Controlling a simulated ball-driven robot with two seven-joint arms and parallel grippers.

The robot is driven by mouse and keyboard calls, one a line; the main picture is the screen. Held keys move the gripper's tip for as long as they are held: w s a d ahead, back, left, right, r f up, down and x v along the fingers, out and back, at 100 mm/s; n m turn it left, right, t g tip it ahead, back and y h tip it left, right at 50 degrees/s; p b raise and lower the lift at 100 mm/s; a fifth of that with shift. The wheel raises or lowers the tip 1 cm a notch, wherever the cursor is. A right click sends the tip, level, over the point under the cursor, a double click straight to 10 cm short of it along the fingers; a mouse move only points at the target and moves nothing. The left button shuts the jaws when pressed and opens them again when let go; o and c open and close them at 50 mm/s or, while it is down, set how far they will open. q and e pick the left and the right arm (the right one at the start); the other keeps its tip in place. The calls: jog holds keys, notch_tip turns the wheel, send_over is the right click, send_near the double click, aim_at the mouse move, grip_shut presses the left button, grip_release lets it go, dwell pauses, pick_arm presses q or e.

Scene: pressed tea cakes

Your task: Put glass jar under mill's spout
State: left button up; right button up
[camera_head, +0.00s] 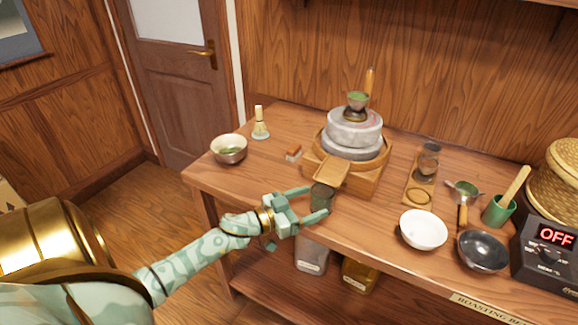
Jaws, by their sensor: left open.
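The glass jar (322,196), small and dark greenish, stands upright near the front edge of the table, just below the front end of the mill's wooden spout (327,174). The stone mill (353,130) sits on a wooden base behind it. My left gripper (317,202) is open, with one finger on the far side of the jar and the other on the near side. Whether the fingers touch the jar is unclear. My right gripper is not in view.
A whisk (260,125), a bowl with green contents (229,149) and a small reddish-brown block (294,153) are left of the mill. A white bowl (423,230), a black bowl (483,251), a glass vessel (428,160) and a green cup (498,210) are to the right.

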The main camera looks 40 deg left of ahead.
pick_arm(q)
jog(key=v, duration=0.8)
jog(key=shift+p, duration=0.45)
